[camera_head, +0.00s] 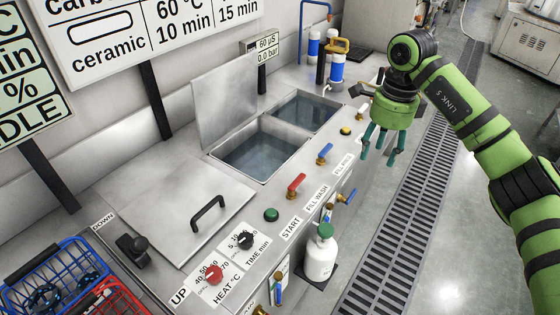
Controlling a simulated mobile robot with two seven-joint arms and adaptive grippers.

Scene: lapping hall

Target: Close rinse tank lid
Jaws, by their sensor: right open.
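A grey metal lid (228,105) stands upright along the back edge of a square water-filled tank (258,152). A second open basin with water (305,111) lies behind that tank, toward the top right. I cannot read from the picture which of the two is the rinse tank. A flat metal lid (165,205) with a black handle (208,213) lies down at the near left. My right gripper (383,150) is open and empty, fingers pointing down, by the bench's front edge, right of the tanks and apart from the upright lid. My left gripper is out of view.
Red (296,184) and blue (325,152) valve levers stand along the bench front, with knobs (212,273) nearer. A white bottle (320,254) stands below the front. Blue filters (337,70) stand at the back. Blue and red baskets (60,275) are at left. A floor grate (410,215) runs alongside.

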